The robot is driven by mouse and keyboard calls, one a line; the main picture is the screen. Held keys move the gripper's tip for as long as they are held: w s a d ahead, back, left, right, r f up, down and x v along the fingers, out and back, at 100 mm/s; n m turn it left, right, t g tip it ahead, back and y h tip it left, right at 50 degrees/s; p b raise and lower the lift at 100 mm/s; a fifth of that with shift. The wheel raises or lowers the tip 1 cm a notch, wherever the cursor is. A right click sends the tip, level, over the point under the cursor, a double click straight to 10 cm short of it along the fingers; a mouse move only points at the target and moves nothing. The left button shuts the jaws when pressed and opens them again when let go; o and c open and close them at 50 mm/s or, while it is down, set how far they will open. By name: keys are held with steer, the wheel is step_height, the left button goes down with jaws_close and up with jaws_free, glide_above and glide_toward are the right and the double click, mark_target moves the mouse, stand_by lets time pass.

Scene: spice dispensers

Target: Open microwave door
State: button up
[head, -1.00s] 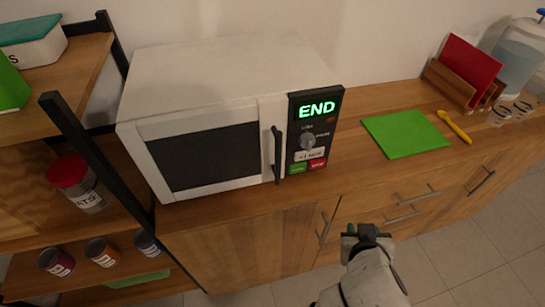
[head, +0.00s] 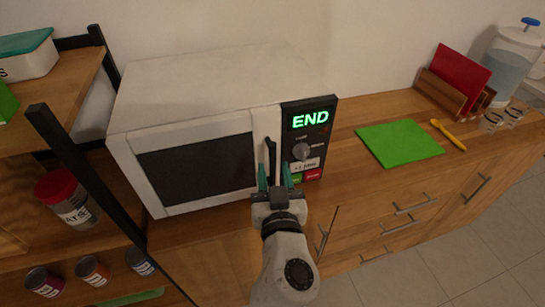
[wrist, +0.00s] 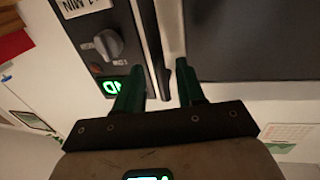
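The white microwave (head: 215,85) stands on the wooden counter with its door (head: 195,160) shut. The door has a dark window and a black upright handle (head: 271,150) at its right edge, beside the black control panel (head: 307,118) that reads END. My gripper (head: 274,172) is open, with its green fingers apart at the handle's lower part. One finger appears on each side of the handle; whether either touches it cannot be told. The wrist view shows the open fingers (wrist: 160,90) close in front of the microwave, near the panel's knob (wrist: 103,45).
A green board (head: 399,144) and a yellow spoon (head: 448,136) lie on the counter to the right. A wooden rack with a red board (head: 462,76) stands behind them. A shelf with jars (head: 66,200) is at the left. Drawers with metal handles are below the counter.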

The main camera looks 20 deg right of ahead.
mark_target(273, 166)
steer(key=shift+w+d, duration=0.2)
steer(key=shift+w, duration=0.65)
steer(key=shift+w+d, duration=0.2)
steer(key=shift+w, duration=0.65)
steer(key=shift+c, duration=0.4)
jaws_close()
